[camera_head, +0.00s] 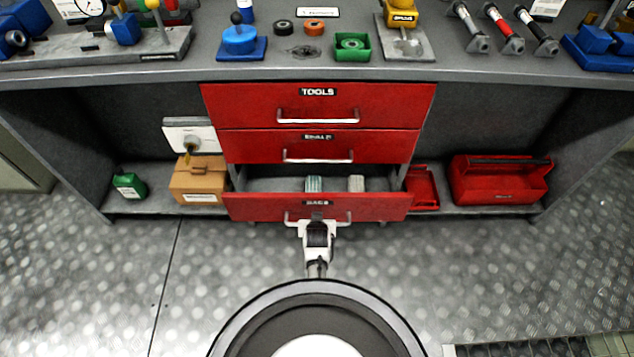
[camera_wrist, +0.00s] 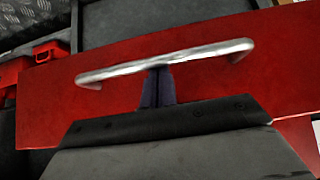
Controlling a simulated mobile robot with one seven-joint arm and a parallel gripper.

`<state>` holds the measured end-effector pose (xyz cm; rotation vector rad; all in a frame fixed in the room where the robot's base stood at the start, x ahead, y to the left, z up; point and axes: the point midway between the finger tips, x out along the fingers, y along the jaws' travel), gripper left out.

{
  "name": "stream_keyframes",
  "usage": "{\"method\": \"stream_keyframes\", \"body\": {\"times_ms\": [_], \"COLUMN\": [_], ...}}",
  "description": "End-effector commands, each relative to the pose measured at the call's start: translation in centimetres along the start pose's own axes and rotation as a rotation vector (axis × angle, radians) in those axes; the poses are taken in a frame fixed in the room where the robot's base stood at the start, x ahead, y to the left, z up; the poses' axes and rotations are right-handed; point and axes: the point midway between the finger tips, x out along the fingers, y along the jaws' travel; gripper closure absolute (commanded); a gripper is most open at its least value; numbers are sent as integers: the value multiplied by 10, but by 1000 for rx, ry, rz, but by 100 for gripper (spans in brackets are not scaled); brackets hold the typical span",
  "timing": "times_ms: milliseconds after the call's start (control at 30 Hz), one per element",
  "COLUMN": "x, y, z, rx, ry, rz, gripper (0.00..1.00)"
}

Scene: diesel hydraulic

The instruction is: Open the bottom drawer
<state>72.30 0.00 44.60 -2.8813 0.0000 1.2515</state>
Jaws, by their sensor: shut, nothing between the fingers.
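The red bottom drawer (camera_head: 380,207) of the cabinet stands pulled out, and its grey inside shows with a few small items in it. Its silver bar handle (camera_head: 343,218) runs across the front; in the wrist view the handle (camera_wrist: 205,52) crosses the red drawer front (camera_wrist: 190,85). My gripper (camera_head: 317,226) is at the middle of this handle. In the wrist view the dark fingers of my gripper (camera_wrist: 157,84) are together, with their tips right at the bar. Whether they touch it I cannot tell.
Two red drawers above, the top one (camera_head: 260,105) and the middle one (camera_head: 260,143), are shut. A cardboard box (camera_head: 197,183) and a green container (camera_head: 129,186) stand left on the low shelf. A red toolbox (camera_head: 500,185) stands right. The metal floor (camera_head: 480,270) in front is clear.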

Motion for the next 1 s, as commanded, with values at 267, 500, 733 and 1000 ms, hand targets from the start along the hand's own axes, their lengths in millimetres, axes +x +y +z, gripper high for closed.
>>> {"method": "stream_keyframes", "body": {"times_ms": [267, 500, 733, 1000], "x": [-40, -54, -56, -56], "y": [0, 0, 0, 0], "z": [44, 62, 65, 65], "rx": [0, 0, 0, 0], "ry": [-11, -9, -7, -7], "rz": [0, 0, 0, 0], "gripper": [100, 100, 100, 100]}}
